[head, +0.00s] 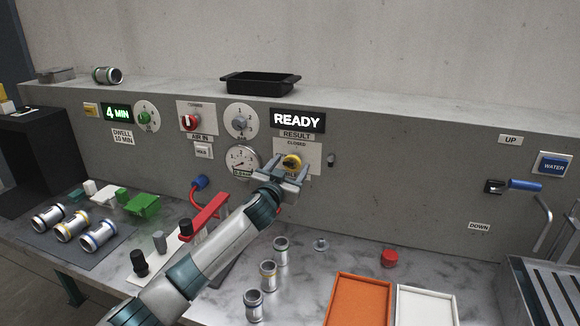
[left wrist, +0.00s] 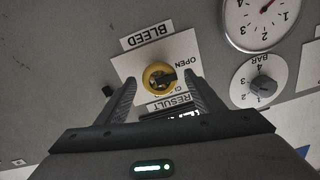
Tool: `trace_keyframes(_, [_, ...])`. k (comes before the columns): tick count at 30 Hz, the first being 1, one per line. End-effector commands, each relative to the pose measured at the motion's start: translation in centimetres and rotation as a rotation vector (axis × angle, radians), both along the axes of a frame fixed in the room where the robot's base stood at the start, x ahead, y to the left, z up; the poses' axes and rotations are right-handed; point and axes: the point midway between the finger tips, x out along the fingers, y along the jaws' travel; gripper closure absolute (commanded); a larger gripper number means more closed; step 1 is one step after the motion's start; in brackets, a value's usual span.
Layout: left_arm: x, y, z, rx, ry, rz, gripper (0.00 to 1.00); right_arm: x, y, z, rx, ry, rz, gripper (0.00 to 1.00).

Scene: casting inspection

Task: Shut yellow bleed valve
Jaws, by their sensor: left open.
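The yellow bleed valve (head: 292,160) is a round knob on a white plate on the grey panel, under the READY display. In the left wrist view the picture is upside down, and the yellow knob (left wrist: 153,77) carries a dark bar that points roughly to the right. The OPEN label lies just beside it, and the CLOSED label is partly covered. My left gripper (head: 284,172) is open in front of the plate. In the left wrist view its two fingers (left wrist: 162,92) stand on either side of the knob, with gaps visible. Whether they touch it cannot be told. My right gripper is not in view.
A pressure gauge (head: 242,161) and a selector dial (head: 240,121) sit left of the valve. A small dark peg (head: 331,159) sticks out to its right.

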Motion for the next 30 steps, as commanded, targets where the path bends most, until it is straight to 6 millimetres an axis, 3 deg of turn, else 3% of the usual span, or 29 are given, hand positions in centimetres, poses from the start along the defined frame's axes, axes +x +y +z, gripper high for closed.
trace_keyframes(5, [-0.01, -0.01, 0.00, 0.000, 0.000, 0.000, 0.38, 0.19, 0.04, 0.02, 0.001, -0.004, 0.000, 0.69])
trace_keyframes(11, [-0.01, 0.02, -0.02, 0.000, 0.000, 0.000, 0.80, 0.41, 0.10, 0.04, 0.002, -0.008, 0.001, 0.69])
trace_keyframes(23, [-0.03, 0.01, -0.01, 0.035, -0.010, 0.000, 0.80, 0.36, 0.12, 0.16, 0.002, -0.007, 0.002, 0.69])
trace_keyframes(30, [-0.04, -0.03, 0.02, 0.141, -0.045, 0.000, 0.80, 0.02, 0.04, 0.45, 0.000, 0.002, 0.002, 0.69])
